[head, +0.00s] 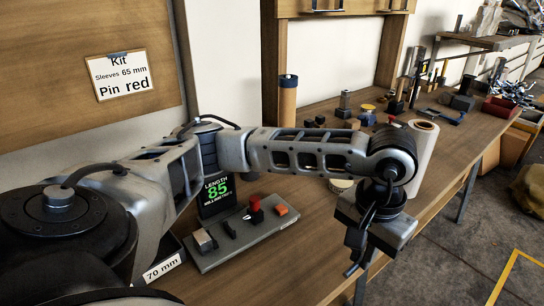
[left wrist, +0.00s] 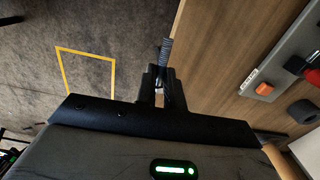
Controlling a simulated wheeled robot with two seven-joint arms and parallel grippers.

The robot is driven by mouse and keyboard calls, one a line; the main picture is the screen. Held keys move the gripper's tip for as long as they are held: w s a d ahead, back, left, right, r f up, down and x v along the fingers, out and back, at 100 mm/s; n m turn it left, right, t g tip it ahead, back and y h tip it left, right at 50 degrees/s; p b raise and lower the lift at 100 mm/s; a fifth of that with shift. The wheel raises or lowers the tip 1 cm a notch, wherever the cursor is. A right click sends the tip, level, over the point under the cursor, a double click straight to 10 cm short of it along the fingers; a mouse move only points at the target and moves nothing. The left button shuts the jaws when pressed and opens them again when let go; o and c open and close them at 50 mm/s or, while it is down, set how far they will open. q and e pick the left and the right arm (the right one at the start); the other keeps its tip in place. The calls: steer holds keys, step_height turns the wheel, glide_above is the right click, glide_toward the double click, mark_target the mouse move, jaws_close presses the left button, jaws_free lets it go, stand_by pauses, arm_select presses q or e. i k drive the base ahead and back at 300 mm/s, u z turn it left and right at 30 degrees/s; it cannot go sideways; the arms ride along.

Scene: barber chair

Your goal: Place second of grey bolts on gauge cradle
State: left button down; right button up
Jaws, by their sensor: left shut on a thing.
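My left gripper (head: 354,266) hangs past the bench's front edge in the head view, pointing down. In the left wrist view my left gripper (left wrist: 160,88) is shut on a grey bolt (left wrist: 166,52), whose ribbed shaft sticks out beyond the fingertips. The length gauge (head: 263,238) is a grey plate on the bench, left of the gripper, with dark upright supports (head: 229,229), a red-topped part and an orange button. Its display (head: 216,193) reads 85. The gauge plate (left wrist: 285,65) also shows at the right of the left wrist view.
A box labelled 70 mm (head: 163,268) stands left of the gauge. A pale roll (head: 421,150) stands behind my left wrist. Several small parts and tools lie farther along the bench. Open floor lies right of the bench.

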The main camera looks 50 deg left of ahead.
mark_target(224, 233)
steer(key=z, duration=1.15)
steer(key=i, duration=1.5)
steer(key=u, duration=3.6)
steer(key=i, duration=0.5)
